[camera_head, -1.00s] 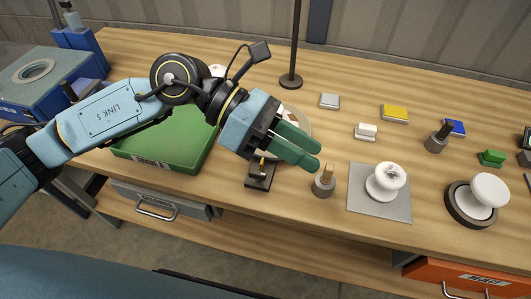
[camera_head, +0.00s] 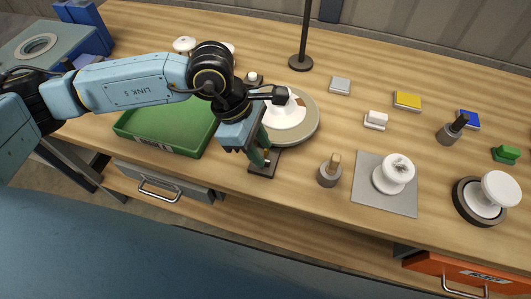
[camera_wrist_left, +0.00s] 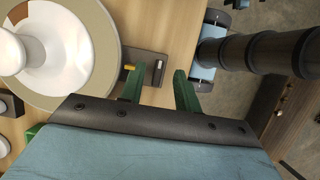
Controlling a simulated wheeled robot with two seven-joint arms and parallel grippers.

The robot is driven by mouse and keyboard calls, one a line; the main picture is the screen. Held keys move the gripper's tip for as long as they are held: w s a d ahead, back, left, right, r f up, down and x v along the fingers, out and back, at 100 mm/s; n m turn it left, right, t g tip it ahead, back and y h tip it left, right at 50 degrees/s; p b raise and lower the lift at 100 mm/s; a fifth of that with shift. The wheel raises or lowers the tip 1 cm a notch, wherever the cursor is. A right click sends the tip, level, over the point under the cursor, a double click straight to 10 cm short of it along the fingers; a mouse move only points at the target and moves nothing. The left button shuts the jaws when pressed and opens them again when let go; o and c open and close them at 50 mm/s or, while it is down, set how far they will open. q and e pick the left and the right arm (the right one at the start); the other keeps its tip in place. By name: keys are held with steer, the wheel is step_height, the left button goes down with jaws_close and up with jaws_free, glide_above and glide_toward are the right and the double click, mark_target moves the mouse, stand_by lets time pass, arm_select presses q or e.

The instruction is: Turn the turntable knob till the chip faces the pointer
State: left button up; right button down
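The turntable (camera_head: 309,133) is a round beige disc with a white insulator (camera_head: 285,118) on it; both show at left in the wrist view, the disc's rim (camera_wrist_left: 107,28) near my fingers. A dark plate (camera_head: 262,169) with a small yellow piece, seemingly the pointer (camera_wrist_left: 129,67), sits at the disc's front edge. My left gripper (camera_head: 262,155) points down over this plate; its green fingers (camera_wrist_left: 160,88) are apart with nothing gripped between them. A pale round cap on a dark base (camera_head: 253,79), possibly the knob, stands behind the disc. My right gripper is out of view.
A green tray (camera_head: 128,134) lies left of the turntable. A grey post (camera_head: 329,174) and a grey mat (camera_head: 367,202) with a white insulator (camera_head: 393,174) are to the right. A black stand (camera_head: 300,63) rises behind. Small coloured blocks lie at the back right.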

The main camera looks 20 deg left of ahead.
mark_target(268, 161)
arm_select(q)
steer(key=shift+x, duration=1.7)
jaws_close()
